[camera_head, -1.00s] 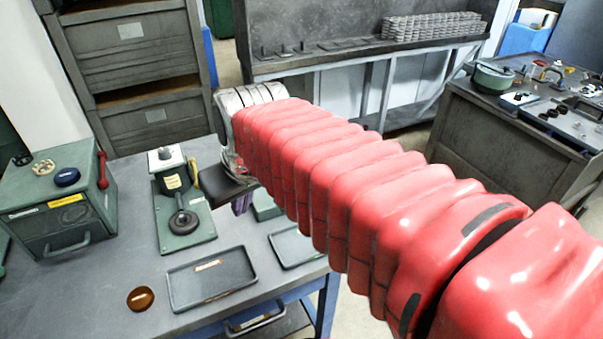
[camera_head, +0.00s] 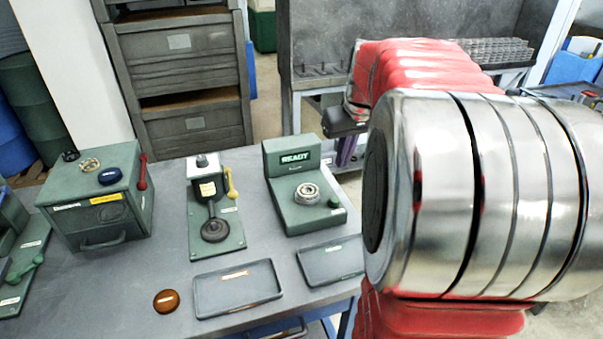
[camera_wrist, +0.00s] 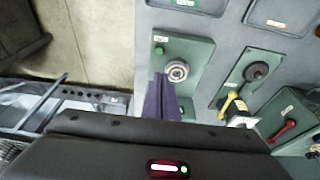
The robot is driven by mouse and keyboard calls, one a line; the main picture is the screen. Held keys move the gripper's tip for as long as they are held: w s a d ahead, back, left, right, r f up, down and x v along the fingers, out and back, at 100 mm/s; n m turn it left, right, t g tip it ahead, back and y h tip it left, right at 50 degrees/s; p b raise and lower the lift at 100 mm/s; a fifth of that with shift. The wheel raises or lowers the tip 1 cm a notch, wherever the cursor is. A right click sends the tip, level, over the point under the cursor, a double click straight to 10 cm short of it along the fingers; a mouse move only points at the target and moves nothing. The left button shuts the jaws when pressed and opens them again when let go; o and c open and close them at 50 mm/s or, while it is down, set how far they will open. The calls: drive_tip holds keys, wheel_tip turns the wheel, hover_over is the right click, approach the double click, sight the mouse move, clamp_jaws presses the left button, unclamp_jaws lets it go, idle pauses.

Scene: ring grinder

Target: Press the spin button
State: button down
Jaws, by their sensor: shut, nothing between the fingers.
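A green machine with a READY display (camera_head: 290,185) stands on the bench. It has a metal ring-shaped chuck (camera_head: 308,193) on top and a round green button (camera_head: 333,202) at its right. In the wrist view, the green button (camera_wrist: 159,50) is on the plate, left of the chuck (camera_wrist: 176,70). The label by the button is too small to read. My gripper (camera_head: 346,158) is right of and behind the display in the head view. Its purple fingers (camera_wrist: 161,76) are shut and empty. In the wrist view their tips appear over the machine, short of the button; height is unclear.
Left of the machine stand a green press with a yellow lever (camera_head: 232,182) and a green box with a red lever (camera_head: 105,215). Two dark trays (camera_head: 238,303) (camera_head: 312,272) and a brown disc (camera_head: 166,301) lie in front. Shelving stands behind.

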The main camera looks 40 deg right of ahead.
drive_tip(key=shift+d, duration=0.25)
approach(334, 199)
drive_tip(key=x, duration=0.5)
drive_tip(key=shift+w, duration=0.25)
drive_tip(key=shift+f, duration=0.6)
